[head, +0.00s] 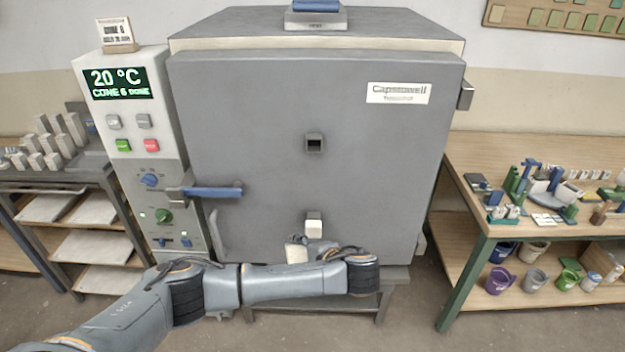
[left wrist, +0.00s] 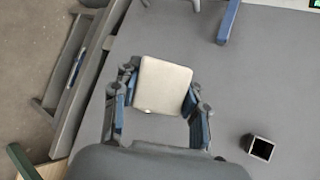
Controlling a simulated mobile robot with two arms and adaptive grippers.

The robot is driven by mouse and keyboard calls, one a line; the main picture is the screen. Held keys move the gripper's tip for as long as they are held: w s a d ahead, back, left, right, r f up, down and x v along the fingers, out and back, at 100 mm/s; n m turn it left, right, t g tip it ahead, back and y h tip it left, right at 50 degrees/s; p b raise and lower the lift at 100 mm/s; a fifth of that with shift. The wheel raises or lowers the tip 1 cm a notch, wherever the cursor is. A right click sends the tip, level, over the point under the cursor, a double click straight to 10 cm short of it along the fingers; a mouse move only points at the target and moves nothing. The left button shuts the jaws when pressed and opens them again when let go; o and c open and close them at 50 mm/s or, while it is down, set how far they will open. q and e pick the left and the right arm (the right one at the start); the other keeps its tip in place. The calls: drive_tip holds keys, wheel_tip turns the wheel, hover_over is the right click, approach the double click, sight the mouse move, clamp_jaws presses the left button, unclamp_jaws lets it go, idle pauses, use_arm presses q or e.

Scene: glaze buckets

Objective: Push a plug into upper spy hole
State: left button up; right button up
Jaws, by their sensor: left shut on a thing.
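The grey kiln (head: 270,100) has an upper spy hole (head: 314,143) in its door, square, dark and empty. It also shows in the left wrist view (left wrist: 262,148). A pale plug (head: 314,226) sits at the lower spy hole and sticks out of the door. My left gripper (head: 298,250) is low in front of the door, below the upper hole, and mostly hidden by my arm. It is shut on a second cream plug (left wrist: 164,86), which shows square between the fingers in the left wrist view. My right gripper is in neither view.
A blue door handle (head: 213,191) sticks out at the door's left. The control panel (head: 130,130) stands left of the kiln. A workbench (head: 480,151) with tools stands at the right, buckets below. The door around the upper hole is clear.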

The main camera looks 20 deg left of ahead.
use_arm(q)
drive_tip(key=w+d+r+t+y+p, duration=0.1)
drive_tip(key=w+r+t, duration=0.25)
drive_tip(key=r, duration=0.55)
drive_tip(key=w+d+r+t+p, duration=0.15)
drive_tip(key=r+t, duration=0.25)
drive_tip(key=r, duration=0.5)
drive_tip(key=w+a+b, duration=0.2)
drive_tip(key=w+b, duration=0.2)
drive_tip(key=w, duration=0.2)
drive_tip(key=shift+w+f+m, duration=0.25)
drive_tip(key=shift+m, duration=0.15)
drive_tip(key=shift+w+a, duration=0.1)
drive_tip(key=shift+w, duration=0.15)
drive_tip(key=shift+w+a, duration=0.1)
drive_tip(key=shift+w, duration=0.1)
drive_tip(key=shift+w+a+b, duration=0.15)
drive_tip(key=shift+w+b, duration=0.55)
drive_tip(key=shift+w, duration=0.05)
drive_tip(key=shift+w+a, duration=0.1)
drive_tip(key=shift+w, duration=0.1)
drive_tip(key=shift+w+a+b, duration=0.2)
drive_tip(key=shift+w+b, duration=0.5)
drive_tip(key=shift+w, duration=0.05)
